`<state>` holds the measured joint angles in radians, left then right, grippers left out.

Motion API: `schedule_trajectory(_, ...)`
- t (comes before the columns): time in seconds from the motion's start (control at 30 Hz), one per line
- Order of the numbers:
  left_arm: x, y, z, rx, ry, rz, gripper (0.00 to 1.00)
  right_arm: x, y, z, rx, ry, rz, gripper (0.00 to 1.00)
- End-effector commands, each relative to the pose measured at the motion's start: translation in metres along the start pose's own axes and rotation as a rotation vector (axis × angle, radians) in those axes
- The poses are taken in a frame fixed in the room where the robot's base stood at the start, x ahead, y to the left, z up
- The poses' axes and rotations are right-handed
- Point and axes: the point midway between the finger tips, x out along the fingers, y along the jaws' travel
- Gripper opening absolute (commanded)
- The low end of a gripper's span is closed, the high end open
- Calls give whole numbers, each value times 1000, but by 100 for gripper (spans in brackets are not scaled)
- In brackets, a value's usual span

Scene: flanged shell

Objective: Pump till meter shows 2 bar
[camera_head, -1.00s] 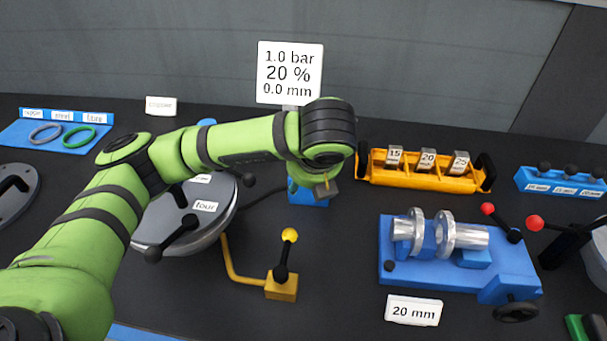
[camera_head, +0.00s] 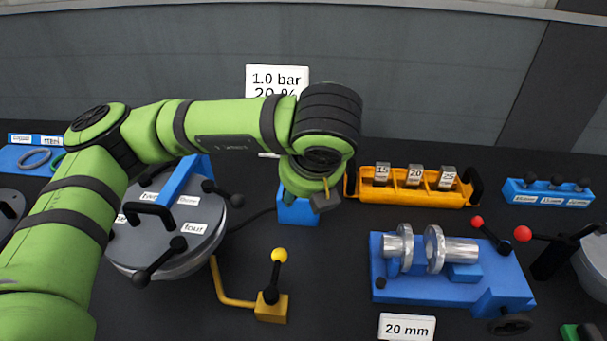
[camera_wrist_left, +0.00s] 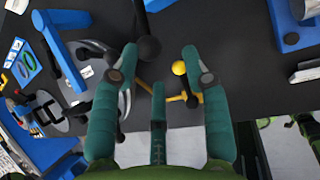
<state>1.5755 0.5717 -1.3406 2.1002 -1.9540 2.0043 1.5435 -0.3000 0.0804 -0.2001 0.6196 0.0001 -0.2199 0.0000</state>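The meter sign (camera_head: 277,80) reads 1.0 bar in the head view. Its second line, 20 %, is partly covered by my left arm, and anything lower is hidden. The pump is a yellow block (camera_head: 272,308) with a black lever topped by a yellow ball (camera_head: 279,255). The lever stands nearly upright, leaning slightly right. In the left wrist view my left gripper (camera_wrist_left: 158,55) is open, with its teal fingers spread and nothing held. The yellow ball (camera_wrist_left: 179,68) appears between the fingers there, near the right one; I see no contact. My right gripper is not in view.
A yellow pipe (camera_head: 224,287) joins the pump to a round grey lidded vessel (camera_head: 170,240) with black knobs. A blue fixture (camera_head: 450,277) with metal flanges and an orange tray (camera_head: 412,194) of blocks lie to the right. Dark table is bare around the pump.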

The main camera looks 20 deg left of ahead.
Motion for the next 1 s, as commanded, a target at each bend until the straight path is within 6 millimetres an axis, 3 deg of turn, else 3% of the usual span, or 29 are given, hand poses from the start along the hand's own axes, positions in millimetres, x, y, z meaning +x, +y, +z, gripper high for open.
schedule_trajectory(0.1,-22,1,2,-4,-6,2,46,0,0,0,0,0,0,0)
schedule_trajectory(0.3,-45,2,1,-5,-2,4,46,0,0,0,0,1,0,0)
schedule_trajectory(0.87,-50,3,1,-7,1,6,46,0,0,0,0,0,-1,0)
schedule_trajectory(1.0,-64,6,8,-8,1,6,46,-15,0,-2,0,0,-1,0)
